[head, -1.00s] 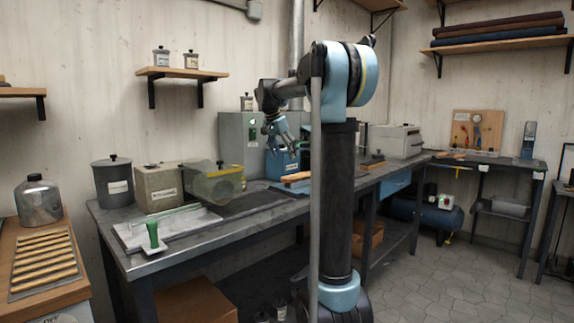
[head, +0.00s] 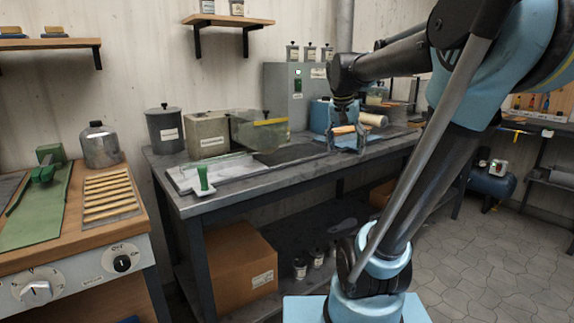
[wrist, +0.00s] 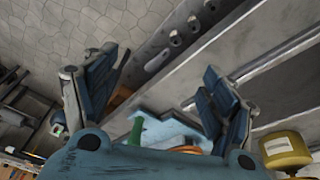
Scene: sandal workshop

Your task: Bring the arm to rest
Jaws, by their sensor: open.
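My arm reaches up from its light blue base on the right of the head view and bends left over the far part of the workbench (head: 185,205). My gripper (head: 345,138) points down there, its blue fingers spread, in front of a wooden-coloured roll or handle that it partly hides. I cannot tell from the head view how high it is above the bench top. In the wrist view my gripper (wrist: 160,72) shows two fingers wide apart with nothing held between them.
A green-handled tool (head: 203,180) stands at the bench's front left corner, near a grey container (head: 165,130) and a boxy tank (head: 207,135). A cardboard box (head: 232,262) sits below. A wooden counter (head: 105,218) is at left. Tiled floor is open at right.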

